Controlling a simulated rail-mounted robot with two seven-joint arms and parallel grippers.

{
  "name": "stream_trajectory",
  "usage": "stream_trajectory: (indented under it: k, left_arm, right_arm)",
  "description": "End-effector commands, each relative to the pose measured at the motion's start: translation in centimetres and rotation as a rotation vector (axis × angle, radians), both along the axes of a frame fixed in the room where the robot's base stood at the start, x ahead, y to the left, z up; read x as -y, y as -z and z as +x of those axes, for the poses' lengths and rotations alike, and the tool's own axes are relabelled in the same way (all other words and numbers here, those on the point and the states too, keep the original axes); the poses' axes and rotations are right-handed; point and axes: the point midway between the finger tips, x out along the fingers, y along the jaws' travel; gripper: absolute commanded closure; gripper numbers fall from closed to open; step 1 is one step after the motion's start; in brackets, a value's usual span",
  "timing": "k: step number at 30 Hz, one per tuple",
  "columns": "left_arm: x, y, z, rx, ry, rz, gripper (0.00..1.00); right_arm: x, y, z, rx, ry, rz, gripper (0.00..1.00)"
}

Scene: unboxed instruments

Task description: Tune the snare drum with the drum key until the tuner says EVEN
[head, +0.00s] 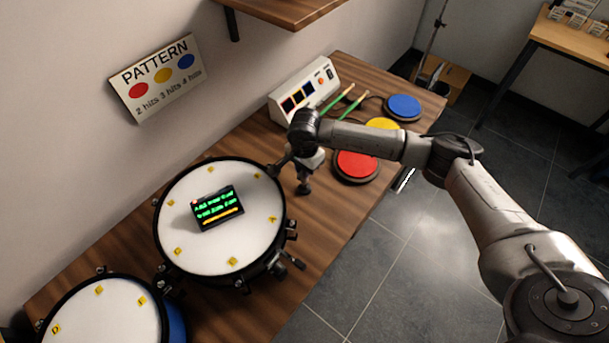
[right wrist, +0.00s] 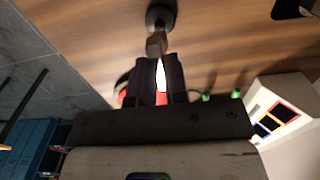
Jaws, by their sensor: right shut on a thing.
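The snare drum (head: 179,232) stands on the wooden table with yellow lettered tags around its white head. The dark tuner (head: 217,207) lies on the head and shows green text and an orange bar; the text is too small to read surely. My right gripper (head: 304,174) is just beyond the drum's far right rim, pointing down. In the right wrist view its fingers (right wrist: 160,68) are shut on a small grey metal piece (right wrist: 157,42), apparently the drum key, above a round black foot (right wrist: 160,17). Whether the piece touches the foot is unclear. My left gripper is out of view.
A second drum (head: 105,312) with a blue shell stands at lower left. Red (head: 357,164), yellow (head: 382,124) and blue (head: 403,107) pads, green sticks (head: 350,106) and a white console (head: 304,90) are at the table's far end. A shelf (head: 285,10) overhangs the back.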

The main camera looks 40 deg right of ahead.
Motion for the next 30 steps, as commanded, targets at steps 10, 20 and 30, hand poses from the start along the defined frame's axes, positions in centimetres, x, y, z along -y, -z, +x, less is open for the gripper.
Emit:
stream_trajectory:
  k: [10, 20, 30]
  left_arm:
    - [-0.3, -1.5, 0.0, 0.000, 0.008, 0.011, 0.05]
    - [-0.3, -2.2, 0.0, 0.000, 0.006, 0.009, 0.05]
    - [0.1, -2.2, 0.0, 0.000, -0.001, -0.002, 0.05]
  right_arm:
    - [0.0, -2.3, 0.0, 0.000, 0.000, -0.001, 1.00]
    - [0.0, -3.3, 0.0, 0.000, 0.000, -0.001, 1.00]
    - [0.0, -3.3, 0.0, 0.000, 0.000, 0.000, 1.00]
